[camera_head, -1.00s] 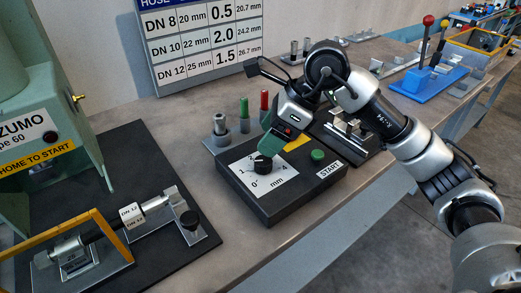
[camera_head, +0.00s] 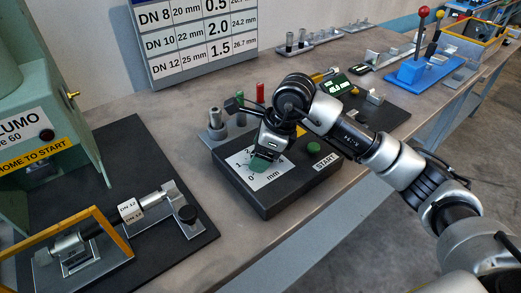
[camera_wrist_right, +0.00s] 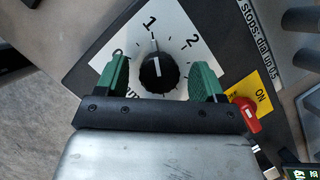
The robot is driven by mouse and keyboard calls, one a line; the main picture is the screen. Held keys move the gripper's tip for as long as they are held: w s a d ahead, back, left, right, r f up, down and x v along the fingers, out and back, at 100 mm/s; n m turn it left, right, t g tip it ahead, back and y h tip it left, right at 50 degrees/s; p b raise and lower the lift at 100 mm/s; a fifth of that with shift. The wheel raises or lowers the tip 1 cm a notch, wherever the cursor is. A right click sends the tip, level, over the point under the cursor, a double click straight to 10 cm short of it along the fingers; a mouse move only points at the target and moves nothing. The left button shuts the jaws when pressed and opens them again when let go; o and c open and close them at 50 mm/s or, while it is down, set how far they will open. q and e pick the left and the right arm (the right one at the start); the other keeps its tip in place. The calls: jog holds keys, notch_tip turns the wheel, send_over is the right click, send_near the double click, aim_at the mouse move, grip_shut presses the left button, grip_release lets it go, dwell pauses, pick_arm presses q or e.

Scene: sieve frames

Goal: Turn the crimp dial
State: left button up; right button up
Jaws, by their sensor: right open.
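The crimp dial is a black knob (camera_wrist_right: 159,72) with a white pointer line, on a white scale plate (camera_wrist_right: 178,30) marked 0, 1, 2 and mm in the right wrist view. Its pointer line is toward the 1 side. My right gripper (camera_wrist_right: 163,80) is open, with one green fingertip on each side of the knob and a visible gap to both. In the head view my right gripper (camera_head: 264,164) is over the scale plate (camera_head: 243,174) of the dark control box (camera_head: 290,196) and hides the knob. My left gripper is not in view.
A green START button (camera_head: 326,148) is on the same box, right of the dial. A red switch (camera_wrist_right: 245,113) on a yellow ON plate is close to the right fingertip. Coloured pegs (camera_head: 260,92) stand behind the box. A crimping fixture (camera_head: 130,212) lies to the left.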

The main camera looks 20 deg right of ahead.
jog(key=c, duration=0.9)
jog(key=shift+c, duration=0.2)
jog(key=shift+f, duration=0.1)
jog(key=m+t+b, duration=0.1)
jog(key=m+b, duration=0.1)
jog(key=m, duration=0.1)
jog(key=shift+h, duration=0.3)
jog(key=shift+m+t+h+b, duration=0.35)
jog(key=shift+m+b, duration=0.4)
jog(key=shift+m, duration=0.55)
jog(key=o, duration=0.9)
